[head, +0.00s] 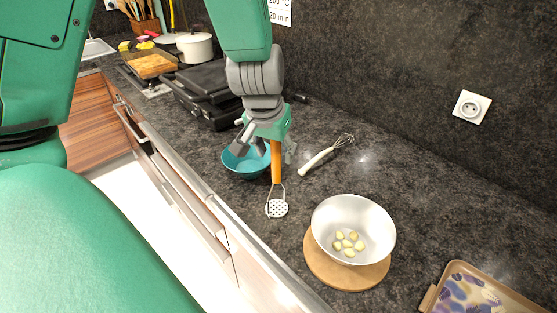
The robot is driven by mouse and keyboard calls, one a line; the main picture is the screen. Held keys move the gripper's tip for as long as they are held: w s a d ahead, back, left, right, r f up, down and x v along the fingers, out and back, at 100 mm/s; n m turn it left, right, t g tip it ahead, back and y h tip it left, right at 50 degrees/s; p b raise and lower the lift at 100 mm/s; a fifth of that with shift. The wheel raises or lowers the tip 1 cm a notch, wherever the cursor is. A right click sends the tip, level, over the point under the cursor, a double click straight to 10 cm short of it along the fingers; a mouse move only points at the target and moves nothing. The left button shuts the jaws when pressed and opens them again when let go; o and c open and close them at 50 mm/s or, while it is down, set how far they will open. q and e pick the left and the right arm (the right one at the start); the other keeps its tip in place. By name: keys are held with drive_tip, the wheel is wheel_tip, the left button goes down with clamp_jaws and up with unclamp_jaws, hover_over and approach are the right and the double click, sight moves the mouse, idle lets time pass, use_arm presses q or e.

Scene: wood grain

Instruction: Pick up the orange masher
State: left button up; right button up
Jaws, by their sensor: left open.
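The orange masher (276,164) lies on the dark counter near its front edge. Its orange handle points away from me, and its wire neck and pale perforated head are toward me. My left gripper (267,146) points down over the upper end of the handle, with its fingers apart on either side of it. The gripper hides the handle's far end. I cannot tell whether the fingers touch the handle. My right gripper is not in view.
A teal bowl (233,164) stands just left of the masher. A whisk (318,159) lies to the right. A white bowl (326,222) with yellowish pieces sits on a round wooden board (339,276). A black grill (207,84) stands behind, and a patterned tray (451,271) lies at bottom right.

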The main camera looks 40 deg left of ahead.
sight(276, 159)
use_arm(q)
drive_tip(key=x, duration=0.3)
drive_tip(key=shift+w+a+f, duration=0.2)
drive_tip(key=shift+a+f, duration=0.1)
drive_tip(key=shift+a, duration=0.15)
drive_tip(key=shift+s+d+r, duration=0.1)
drive_tip(key=shift+d+r, duration=0.05)
drive_tip(key=shift+d, duration=0.1)
drive_tip(key=shift+c, duration=1.2)
drive_tip(key=shift+d, duration=0.2)
drive_tip(key=c, duration=0.6)
drive_tip(key=shift+d+r, duration=0.1)
drive_tip(key=shift+d, duration=0.05)
clamp_jaws()
